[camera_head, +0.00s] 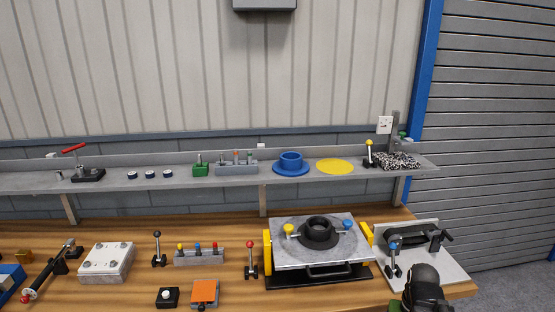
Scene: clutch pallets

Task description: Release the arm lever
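Several levers with ball knobs show, and I cannot tell for certain which is the arm lever. A lever with a blue knob (393,248) stands nearly upright on the light plate (445,272) at the right end of the bench, beside a dark curved arm-like part (410,239). A red-knobbed lever (250,258) and a black-knobbed lever (157,248) stand upright on the bench. A long dark lever with a red end (48,271) lies slanted at the left. I cannot make out any gripper fingers; my gripper is not recognisable in view.
A grey plate fixture (290,254) with a black ring (319,231) fills the bench's right centre. A dark rounded body (425,290) is cut off at the bottom right. A shelf (225,182) with small parts runs behind. Bare wood shows between the fixtures.

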